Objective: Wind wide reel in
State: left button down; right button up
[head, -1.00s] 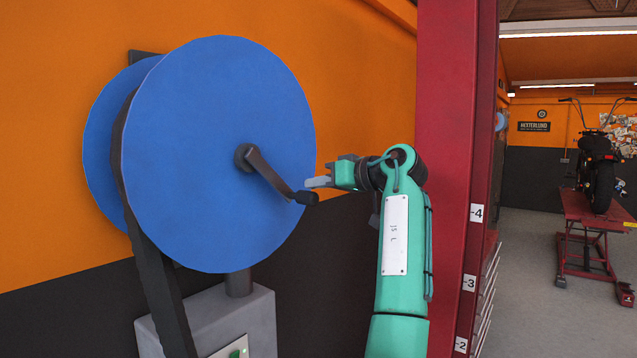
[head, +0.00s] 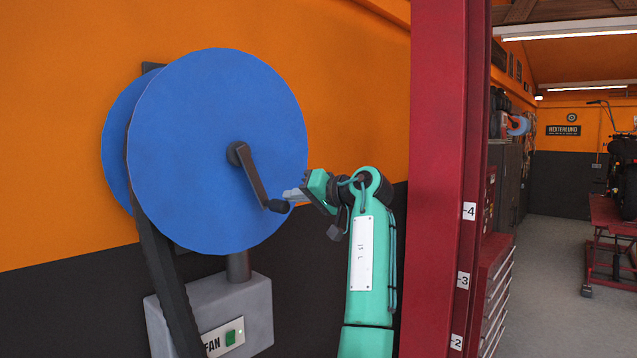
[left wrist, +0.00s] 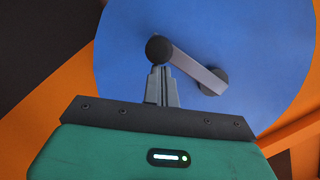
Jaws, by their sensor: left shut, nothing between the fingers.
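The wide reel (head: 190,130) is a pair of large blue discs on the orange wall, with a dark flat strap or hose (head: 160,270) running down from between them. A dark crank (head: 255,178) on its front disc points down and right to a black knob (head: 277,205). My left gripper (head: 287,196) is shut and empty, its grey fingertips at the knob. In the left wrist view the closed fingers (left wrist: 161,75) point at the knob (left wrist: 159,49), just behind or against it; contact is unclear. My right gripper is out of view.
A grey box (head: 255,305) with a green button and a "FAN" label sits below the reel. A red post (head: 435,180) stands right of my left arm. Beyond it are a red drawer cabinet (head: 495,280) and a red motorcycle lift (head: 610,220) with open floor.

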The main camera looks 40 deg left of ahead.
aim_at(280, 208)
pick_arm(q)
jog(key=shift+s+a+f+m+g+b, duration=0.3)
jog(key=shift+s+a+f+m+b, duration=0.15)
jog(key=shift+s+a+f+m, duration=0.5)
jog(key=shift+s+d+f+m, duration=0.15)
jog(key=shift+s+m, duration=0.1)
jog(key=shift+s, duration=0.4)
jog(key=shift+s+d+b, duration=0.15)
jog(key=shift+s+b, duration=0.05)
jog(key=shift+b, duration=0.15)
jog(key=shift+s, duration=0.4)
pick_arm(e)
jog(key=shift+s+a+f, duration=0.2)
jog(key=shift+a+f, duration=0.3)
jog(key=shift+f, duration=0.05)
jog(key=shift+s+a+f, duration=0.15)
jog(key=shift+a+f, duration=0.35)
